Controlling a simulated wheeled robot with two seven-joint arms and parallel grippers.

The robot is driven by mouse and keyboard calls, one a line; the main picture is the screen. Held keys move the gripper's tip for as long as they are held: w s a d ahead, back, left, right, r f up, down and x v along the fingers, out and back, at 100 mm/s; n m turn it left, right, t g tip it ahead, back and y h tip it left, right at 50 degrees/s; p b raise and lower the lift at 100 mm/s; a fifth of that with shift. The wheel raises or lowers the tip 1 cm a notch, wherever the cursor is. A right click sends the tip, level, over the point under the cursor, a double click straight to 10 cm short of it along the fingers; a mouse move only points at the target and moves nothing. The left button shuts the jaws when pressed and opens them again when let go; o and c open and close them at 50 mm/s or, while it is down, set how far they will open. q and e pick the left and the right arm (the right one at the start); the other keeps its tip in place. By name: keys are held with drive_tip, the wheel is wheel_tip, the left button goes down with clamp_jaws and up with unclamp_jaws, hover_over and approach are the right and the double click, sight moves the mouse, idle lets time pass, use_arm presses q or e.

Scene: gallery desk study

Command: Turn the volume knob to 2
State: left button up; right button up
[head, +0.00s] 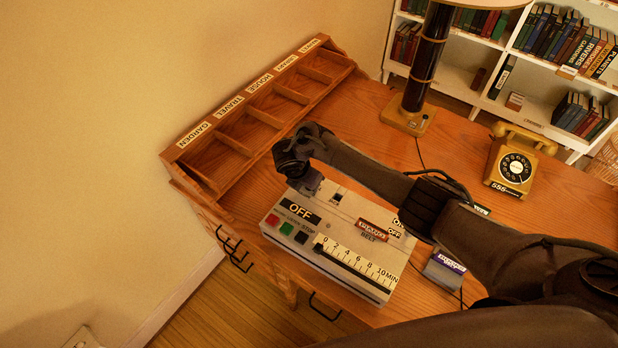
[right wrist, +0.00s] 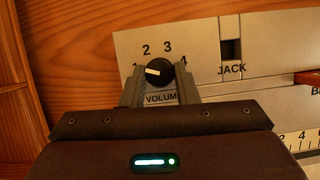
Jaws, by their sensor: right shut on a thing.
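The volume knob (right wrist: 160,70) is a small black round knob with a white pointer mark, on the pale panel of the desk machine (head: 335,285). In the right wrist view the numbers 1 to 4 arc over it, and its white mark points left, towards the 1. My right gripper (right wrist: 159,82) has one finger on each side of the knob and is shut on it. In the head view my right gripper (head: 304,184) is over the machine's back left corner and hides the knob. My left gripper is not in view.
The machine also has coloured buttons (head: 287,228), a 0 to 10 minute scale (head: 357,263) and a jack socket (right wrist: 231,50). A wooden sorter tray (head: 225,139) lies behind to the left. A lamp (head: 425,65) and a yellow telephone (head: 517,163) stand further back.

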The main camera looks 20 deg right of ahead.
drive_tip(key=m, duration=0.1)
drive_tip(key=m+g, duration=0.1)
drive_tip(key=m, duration=0.1)
drive_tip(key=shift+w+a+m, duration=0.15)
drive_tip(key=shift+m, duration=0.15)
drive_tip(key=shift+w+m+g+h+b, duration=0.1)
drive_tip(key=shift+m+g+h+b, duration=0.15)
drive_tip(key=shift+m+g, duration=0.6)
drive_tip(key=shift+w+m+g+h+b, duration=0.15)
drive_tip(key=shift+m+g+b, duration=0.15)
drive_tip(key=shift+m, duration=1.15)
drive_tip(key=shift+s, duration=0.1)
drive_tip(key=o, duration=1)
drive_tip(key=shift+c, duration=0.2)
drive_tip(key=v, duration=0.7)
drive_tip(key=shift+r+p, duration=0.4)
drive_tip(key=shift+r, duration=0.05)
